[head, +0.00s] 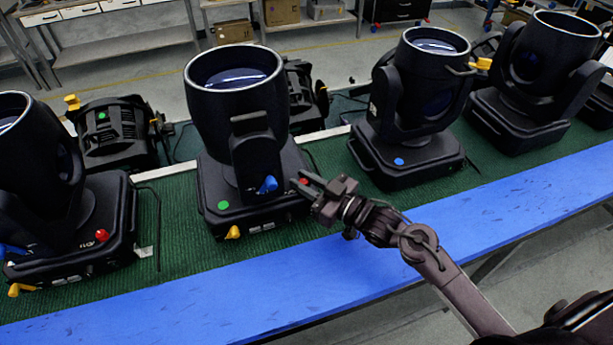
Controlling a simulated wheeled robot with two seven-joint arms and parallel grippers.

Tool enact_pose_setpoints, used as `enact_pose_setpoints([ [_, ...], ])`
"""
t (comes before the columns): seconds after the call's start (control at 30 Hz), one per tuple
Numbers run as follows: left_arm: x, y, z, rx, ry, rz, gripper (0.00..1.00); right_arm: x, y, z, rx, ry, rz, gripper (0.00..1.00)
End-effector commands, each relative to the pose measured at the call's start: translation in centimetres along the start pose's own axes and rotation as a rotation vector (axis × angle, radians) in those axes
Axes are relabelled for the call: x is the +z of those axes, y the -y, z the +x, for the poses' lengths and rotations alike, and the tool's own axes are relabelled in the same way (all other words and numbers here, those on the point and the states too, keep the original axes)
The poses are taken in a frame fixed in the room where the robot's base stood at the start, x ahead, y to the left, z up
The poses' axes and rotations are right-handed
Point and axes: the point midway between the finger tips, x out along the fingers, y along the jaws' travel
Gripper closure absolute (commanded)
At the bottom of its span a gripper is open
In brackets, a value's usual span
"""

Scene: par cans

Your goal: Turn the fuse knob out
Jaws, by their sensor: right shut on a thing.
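A black par can fixture (236,140) stands upright in the middle of the green bench top. My right gripper (304,183) is at the right side of its base, shut on a small red knob (303,181), which I take to be the fuse knob. My left gripper is not in view.
Similar fixtures stand at the left (80,215) and right (415,120), with another at far right (530,85). The left one has its own red knob (101,235). A blue strip (200,305) along the bench's front edge is clear. Shelves (120,35) stand behind.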

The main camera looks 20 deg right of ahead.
Motion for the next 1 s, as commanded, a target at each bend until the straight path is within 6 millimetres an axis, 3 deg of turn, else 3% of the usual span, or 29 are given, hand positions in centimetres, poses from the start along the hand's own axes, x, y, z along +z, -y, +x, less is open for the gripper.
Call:
enact_pose_setpoints([
  [0.33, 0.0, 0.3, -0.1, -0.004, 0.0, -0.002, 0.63, 0.0, 0.1, 0.1, 0.021, 0.001, 0.0, 1.0],
  [0.37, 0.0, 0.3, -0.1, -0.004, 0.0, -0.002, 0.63, 0.0, 0.1, 0.1, 0.021, 0.001, 0.0, 0.77],
  [0.4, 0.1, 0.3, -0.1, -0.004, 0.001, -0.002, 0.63, 0.0, 0.1, 0.1, 0.021, 0.001, 0.0, 0.74],
  [0.73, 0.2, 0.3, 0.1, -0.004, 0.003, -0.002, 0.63, 0.1, 0.0, -0.4, 0.021, 0.001, 0.0, 0.74],
  [1.0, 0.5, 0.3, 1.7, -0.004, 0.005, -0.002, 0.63, 0.5, 0.2, -4.3, 0.02, 0.005, -0.001, 0.74],
])
